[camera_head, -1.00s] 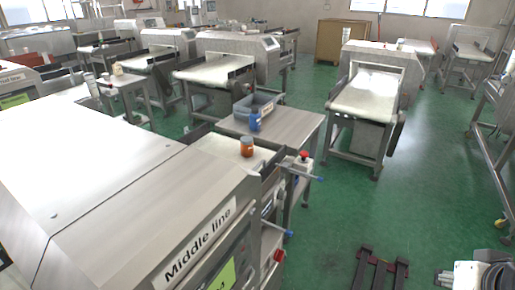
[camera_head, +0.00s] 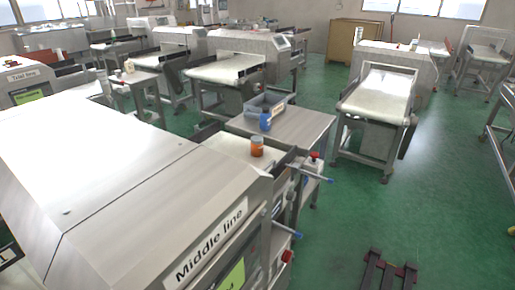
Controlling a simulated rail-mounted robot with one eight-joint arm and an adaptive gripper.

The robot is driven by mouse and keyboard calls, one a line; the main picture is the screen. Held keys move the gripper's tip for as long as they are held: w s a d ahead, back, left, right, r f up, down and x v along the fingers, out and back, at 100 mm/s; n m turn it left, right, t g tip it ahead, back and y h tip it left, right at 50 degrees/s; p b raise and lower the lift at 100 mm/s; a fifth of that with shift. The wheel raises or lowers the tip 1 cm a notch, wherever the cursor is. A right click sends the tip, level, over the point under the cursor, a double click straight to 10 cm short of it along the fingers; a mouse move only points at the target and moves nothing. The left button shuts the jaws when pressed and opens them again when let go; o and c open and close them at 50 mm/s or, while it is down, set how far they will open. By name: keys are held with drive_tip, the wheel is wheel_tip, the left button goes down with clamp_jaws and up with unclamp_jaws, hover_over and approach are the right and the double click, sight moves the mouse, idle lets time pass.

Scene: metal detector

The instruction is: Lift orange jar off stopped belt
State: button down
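An orange jar (camera_head: 257,147) with a pale lid stands upright on the short white belt (camera_head: 226,146) at the outlet of the machine labelled "Middle line" (camera_head: 211,244). Nothing touches the jar. A single frame cannot tell me whether the belt runs, but the jar sits near the belt's far right part. My gripper is not in view.
A metal table (camera_head: 300,128) adjoins the belt and bears a grey bin (camera_head: 267,104) and a blue bottle (camera_head: 265,120). A red button box (camera_head: 314,160) and blue-tipped rods stick out at the belt's right side.

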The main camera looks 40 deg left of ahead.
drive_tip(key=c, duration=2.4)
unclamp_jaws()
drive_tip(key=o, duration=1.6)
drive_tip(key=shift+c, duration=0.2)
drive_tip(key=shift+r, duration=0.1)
